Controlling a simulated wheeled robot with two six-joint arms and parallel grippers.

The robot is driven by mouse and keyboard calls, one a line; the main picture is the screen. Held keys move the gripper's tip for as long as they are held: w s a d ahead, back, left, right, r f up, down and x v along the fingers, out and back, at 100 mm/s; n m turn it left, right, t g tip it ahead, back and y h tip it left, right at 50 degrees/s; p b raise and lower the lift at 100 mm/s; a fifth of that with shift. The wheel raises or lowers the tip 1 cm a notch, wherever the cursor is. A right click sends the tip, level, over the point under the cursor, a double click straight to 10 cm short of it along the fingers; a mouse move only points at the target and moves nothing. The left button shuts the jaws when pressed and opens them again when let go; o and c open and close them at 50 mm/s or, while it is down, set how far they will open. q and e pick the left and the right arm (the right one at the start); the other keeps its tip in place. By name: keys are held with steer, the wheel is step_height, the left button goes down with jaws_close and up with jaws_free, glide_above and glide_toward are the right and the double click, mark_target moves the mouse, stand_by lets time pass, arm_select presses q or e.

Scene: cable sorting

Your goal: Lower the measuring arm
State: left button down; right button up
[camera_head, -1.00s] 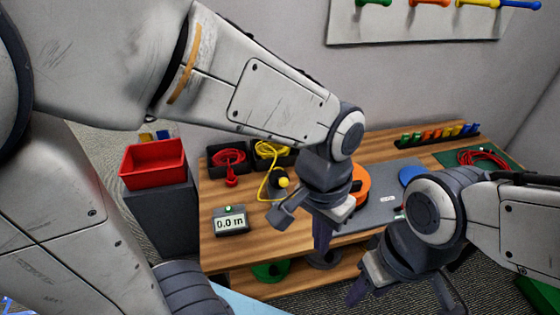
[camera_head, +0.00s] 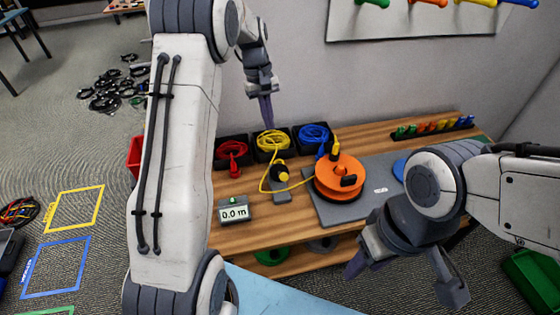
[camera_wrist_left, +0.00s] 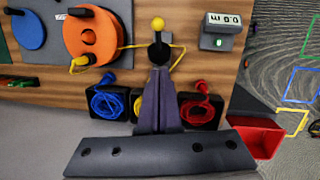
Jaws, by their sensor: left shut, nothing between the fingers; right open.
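The measuring device (camera_head: 279,188) stands on the wooden table, with a black arm and a yellow ball knob (camera_head: 283,177). The knob also shows in the left wrist view (camera_wrist_left: 157,24). I cannot tell whether the arm is up or down. The yellow cable (camera_head: 264,182) runs from its bin past the device to the orange reel (camera_head: 341,180). My left gripper (camera_head: 267,123) is shut and empty, pointing down above the yellow cable's bin at the table's back. In the left wrist view its closed fingers (camera_wrist_left: 158,72) point toward the device. My right gripper (camera_head: 402,275) is open and empty at the table's front right.
A display (camera_head: 234,212) reads 0.0 m. Black bins hold red cable (camera_head: 232,148), yellow cable and blue cable (camera_head: 313,133). A grey plate (camera_head: 375,200) lies under the reel. A red bin (camera_wrist_left: 262,137) stands beside the table.

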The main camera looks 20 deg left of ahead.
arm_select(q)
steer(key=p+x, duration=0.2)
steer(key=x, duration=0.7)
steer(key=shift+s+f, duration=0.1)
steer(key=shift+s+d+f+p, duration=0.7)
steer(key=shift+s+d+f, duration=0.2)
steer(key=shift+d+f, duration=0.2)
steer(key=shift+s+d+f, duration=0.2)
steer(key=shift+s+f, duration=0.05)
steer(key=shift+f, duration=0.1)
arm_select(e)
step_height(320, 180, up, 4)
steer(key=shift+f, duration=0.2)
